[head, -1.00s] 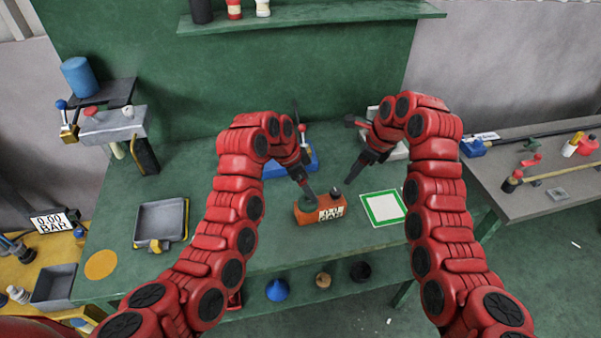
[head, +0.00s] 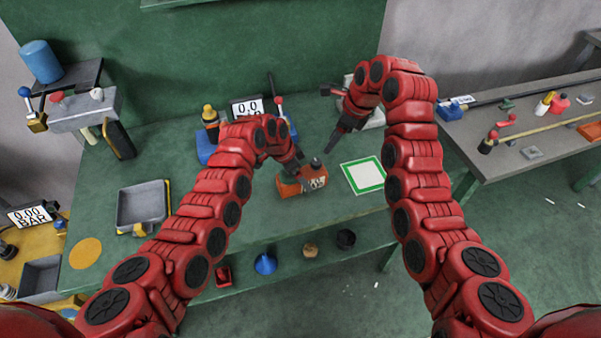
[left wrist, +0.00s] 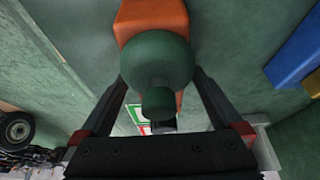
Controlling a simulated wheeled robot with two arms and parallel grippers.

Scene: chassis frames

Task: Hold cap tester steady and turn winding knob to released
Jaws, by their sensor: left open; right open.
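The cap tester looks to be the orange box (head: 290,189) with a white label on its front, on the green bench. A dark knob (head: 316,163) stands at its right end. In the left wrist view the orange body (left wrist: 150,15) carries a large round green knob (left wrist: 157,58). My left gripper (head: 298,166) is at the left part of the box; its open fingers stand on either side of the green knob, with gaps visible. My right gripper (head: 334,145) is open, behind and right of the box, clear of it. The knob's setting cannot be read.
A green-framed white pad (head: 363,175) lies right of the box. A grey tray (head: 142,204) is at left.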

